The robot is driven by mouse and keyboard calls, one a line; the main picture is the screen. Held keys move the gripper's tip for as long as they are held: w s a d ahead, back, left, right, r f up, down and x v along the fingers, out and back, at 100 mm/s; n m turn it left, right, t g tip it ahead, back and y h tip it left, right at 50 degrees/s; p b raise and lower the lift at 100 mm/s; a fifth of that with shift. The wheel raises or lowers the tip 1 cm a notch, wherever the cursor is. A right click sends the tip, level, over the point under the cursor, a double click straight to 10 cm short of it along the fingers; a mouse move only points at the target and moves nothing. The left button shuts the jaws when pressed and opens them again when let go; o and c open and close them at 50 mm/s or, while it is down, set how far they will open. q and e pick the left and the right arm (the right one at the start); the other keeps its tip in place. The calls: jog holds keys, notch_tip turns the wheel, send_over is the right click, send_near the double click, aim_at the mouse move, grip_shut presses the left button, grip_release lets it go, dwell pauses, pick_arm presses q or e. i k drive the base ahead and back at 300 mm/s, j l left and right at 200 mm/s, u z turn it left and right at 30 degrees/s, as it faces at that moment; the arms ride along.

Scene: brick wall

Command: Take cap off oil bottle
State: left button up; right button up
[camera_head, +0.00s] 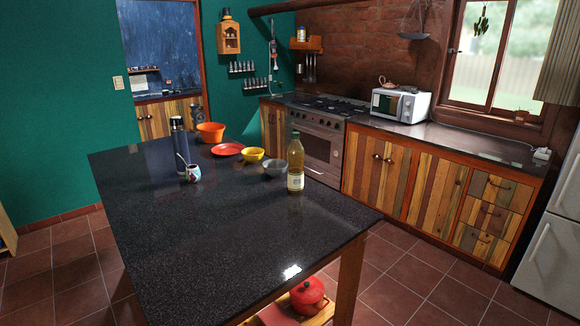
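The oil bottle (295,168) stands upright on the dark speckled table, near its right edge. It is clear with yellowish oil inside and a pale label on its lower part. Its cap (295,135) is small, sits at the top of the neck and looks greenish; its details are too small to tell. Neither of my grippers shows in the head view.
The table (220,235) has a bare near half. Behind the bottle are a grey bowl (274,168), yellow bowl (252,154), red plate (227,149), orange bowl (211,132), dark flask (179,140) and patterned mug (193,173). A red pot (307,294) sits below.

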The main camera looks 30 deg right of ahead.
aim_at(295, 152)
jog(key=l+u, duration=0.25)
jog(key=l, duration=0.45)
jog(key=l+u, duration=0.25)
jog(key=l, duration=0.5)
jog(key=k+l+u, duration=0.1)
jog(key=l+u, duration=0.15)
jog(key=l, duration=0.4)
